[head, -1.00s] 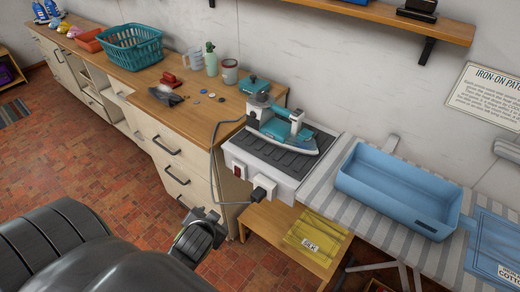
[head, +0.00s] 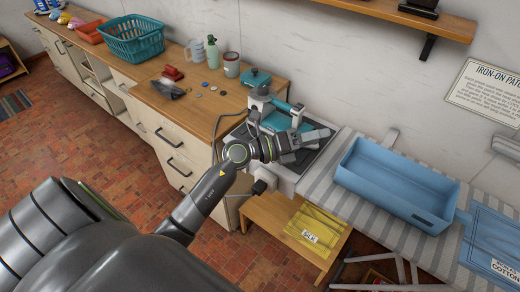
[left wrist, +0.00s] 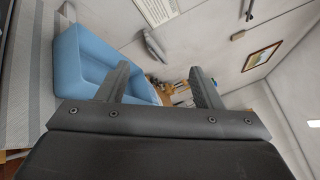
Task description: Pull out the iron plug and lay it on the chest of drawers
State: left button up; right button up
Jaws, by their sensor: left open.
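The dark iron plug (head: 260,187) shows low on the front of the iron stand (head: 284,182), just under my left arm, which hides part of it and the socket around it. The iron (head: 275,120) rests on the stand, its lower part covered by my gripper. My left gripper (head: 326,137) is open and empty, in front of the stand in the picture and pointing right, its fingers past the plug. The open fingers also show in the left wrist view (left wrist: 160,72). The chest of drawers (head: 228,103), with a wooden top, stands left of the stand. My right gripper is out of view.
A blue bin (head: 400,188) sits on the striped board right of the stand. Buttons, a stapler-like red thing (head: 172,72), a mug (head: 231,65) and a teal basket (head: 133,40) stand on the wooden top. Its front right part is clear. A cord (head: 216,130) hangs beside the stand.

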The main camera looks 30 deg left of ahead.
pick_arm(q)
notch_tip(320, 180, down, 5)
jog(key=w+m+g+y, duration=0.1)
jog(key=m+g, duration=0.2)
jog(key=g, duration=0.1)
jog(key=m+g+y, duration=0.1)
jog(key=g+y, duration=0.9)
jog(key=y, duration=0.1)
send_over(260, 185)
notch_tip(260, 185, down, 7)
notch_tip(260, 185, down, 15)
jog(key=b, duration=1.4)
jog(key=shift+w+r, duration=0.1)
jog(key=shift+r, duration=0.05)
jog(key=shift+f, duration=1.4)
jog(key=shift+a, duration=0.1)
jog(key=c, duration=1.1)
